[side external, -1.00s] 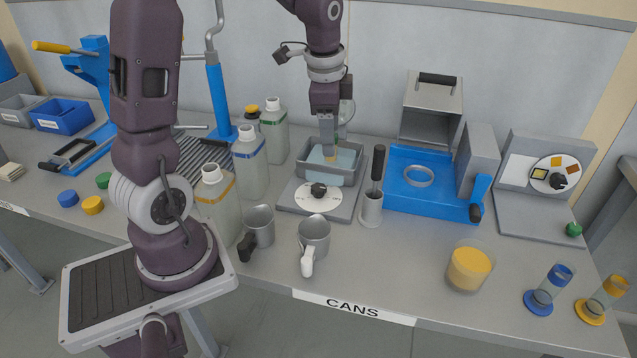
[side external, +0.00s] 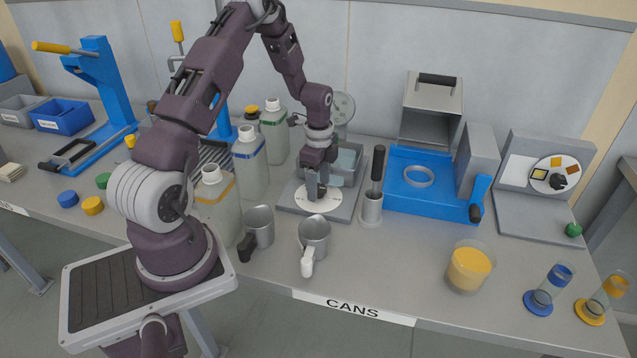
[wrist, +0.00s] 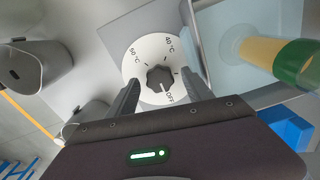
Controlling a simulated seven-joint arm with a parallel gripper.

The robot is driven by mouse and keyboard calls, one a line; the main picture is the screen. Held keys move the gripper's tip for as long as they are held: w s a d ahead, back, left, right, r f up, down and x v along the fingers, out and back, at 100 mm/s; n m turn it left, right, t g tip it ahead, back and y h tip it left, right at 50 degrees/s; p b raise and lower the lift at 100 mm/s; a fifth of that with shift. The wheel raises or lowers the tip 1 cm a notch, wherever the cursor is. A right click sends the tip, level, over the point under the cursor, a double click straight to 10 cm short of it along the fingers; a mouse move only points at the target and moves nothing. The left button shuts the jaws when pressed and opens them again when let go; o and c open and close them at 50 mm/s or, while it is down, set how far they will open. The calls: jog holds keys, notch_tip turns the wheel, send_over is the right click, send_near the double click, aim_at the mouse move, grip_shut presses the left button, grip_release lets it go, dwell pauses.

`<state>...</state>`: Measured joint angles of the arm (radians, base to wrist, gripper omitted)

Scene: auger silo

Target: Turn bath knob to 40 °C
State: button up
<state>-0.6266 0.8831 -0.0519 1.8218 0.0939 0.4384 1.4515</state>
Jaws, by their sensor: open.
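The bath knob (wrist: 160,78) is black and lobed, on a round white dial (wrist: 138,62) marked 40 °C, 50 °C and OFF. Its small pointer seems to face OFF, but this is hard to tell. The dial (side external: 306,201) also shows on the front of the grey water bath (side external: 349,181) in the side view, with the knob mostly hidden there by my gripper (side external: 316,192). In the wrist view my gripper (wrist: 160,92) is open, with one finger on each side of the knob. I cannot tell whether the fingers touch it.
A green-and-amber vessel (wrist: 285,57) is in the bath's water. A holder with a black-handled tool (side external: 372,207) stands close on the right, before a blue tray (side external: 420,200).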

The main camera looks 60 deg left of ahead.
grip_shut()
